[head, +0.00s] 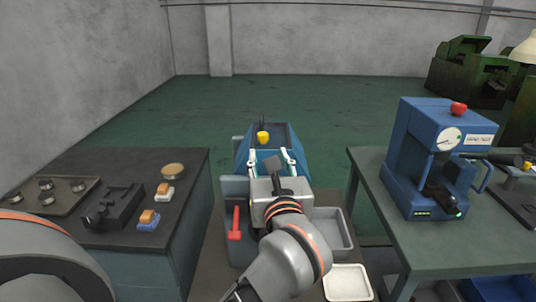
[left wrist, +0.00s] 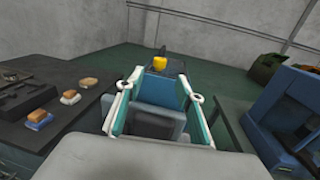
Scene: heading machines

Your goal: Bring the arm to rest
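My left gripper (head: 270,157) is in the middle of the head view, at the end of the grey arm with orange rings. Its two white and teal fingers stand wide apart, and they also show in the left wrist view (left wrist: 159,85). Nothing is held between them. They point away from me toward a blue machine (head: 247,153) with a yellow knob (head: 263,138) on it. Whether the fingers touch the machine I cannot tell. The gripper's body and arm hide part of what lies below. My right gripper is not in view.
A dark bench (head: 130,170) at the left bears a tray, a black fixture and small orange-topped blocks. A red lever (head: 236,222) stands left of my arm. Grey (head: 345,238) and white trays (head: 348,284) lie to its right. A blue press (head: 415,150) stands on the right table.

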